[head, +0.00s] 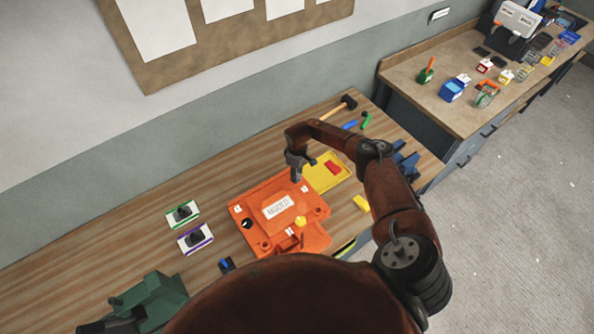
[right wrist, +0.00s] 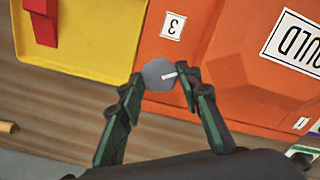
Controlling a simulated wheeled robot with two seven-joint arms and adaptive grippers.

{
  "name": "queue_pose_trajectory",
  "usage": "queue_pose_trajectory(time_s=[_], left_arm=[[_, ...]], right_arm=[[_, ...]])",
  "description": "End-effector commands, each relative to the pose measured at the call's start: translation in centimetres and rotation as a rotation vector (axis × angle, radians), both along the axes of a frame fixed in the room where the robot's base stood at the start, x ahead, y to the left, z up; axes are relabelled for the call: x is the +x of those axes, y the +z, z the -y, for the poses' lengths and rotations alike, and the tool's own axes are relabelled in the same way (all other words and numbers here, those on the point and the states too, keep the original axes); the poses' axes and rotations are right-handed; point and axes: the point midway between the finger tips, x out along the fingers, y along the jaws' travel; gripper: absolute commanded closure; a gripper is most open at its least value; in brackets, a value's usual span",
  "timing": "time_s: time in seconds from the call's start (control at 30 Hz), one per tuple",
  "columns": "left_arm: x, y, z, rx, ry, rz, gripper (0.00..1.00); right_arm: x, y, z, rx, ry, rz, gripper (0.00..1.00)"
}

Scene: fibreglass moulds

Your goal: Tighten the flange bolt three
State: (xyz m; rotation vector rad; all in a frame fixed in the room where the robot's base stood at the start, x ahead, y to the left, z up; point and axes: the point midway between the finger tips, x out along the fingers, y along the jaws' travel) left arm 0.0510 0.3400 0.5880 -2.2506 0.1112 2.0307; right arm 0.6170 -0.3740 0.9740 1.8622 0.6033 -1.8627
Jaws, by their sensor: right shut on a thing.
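The orange mould (head: 262,193) lies on the wooden bench with a white "MOULD" label on top. In the right wrist view, a white tag marked 3 (right wrist: 173,25) sits on the orange surface. Just beside that tag is a grey round bolt head (right wrist: 156,70) with a white mark across it. My right gripper (head: 297,180) points down at the mould's far corner. In the right wrist view the gripper (right wrist: 163,78) has its green fingers shut on the bolt head, one on each side. The bolt's shank is hidden. My left gripper is not in view.
A yellow tray (head: 316,184) with a red piece (head: 333,168) adjoins the mould. A hammer (head: 346,103) lies behind. A dark green fixture (head: 150,298) stands at front left. The bench's far left is clear.

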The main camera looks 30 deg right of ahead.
Motion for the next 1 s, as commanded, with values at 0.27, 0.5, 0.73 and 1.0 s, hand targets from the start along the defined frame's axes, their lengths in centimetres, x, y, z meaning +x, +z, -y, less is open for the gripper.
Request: queue_pose_trajectory(time_s=[0.27, 0.5, 0.73, 1.0], left_arm=[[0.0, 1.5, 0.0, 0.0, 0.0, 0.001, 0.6], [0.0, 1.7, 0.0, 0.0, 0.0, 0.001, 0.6], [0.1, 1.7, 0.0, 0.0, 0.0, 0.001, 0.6], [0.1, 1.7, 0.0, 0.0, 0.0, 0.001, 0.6]], right_arm=[[0.2, 0.3, 0.3, -0.002, -0.225, 0.004, 0.92], [0.2, 0.2, 0.2, -0.001, -0.347, 0.003, 0.92], [0.2, 0.2, 0.2, -0.001, -0.401, 0.003, 0.92], [0.2, 0.2, 0.2, -0.001, -0.414, 0.003, 0.92]])
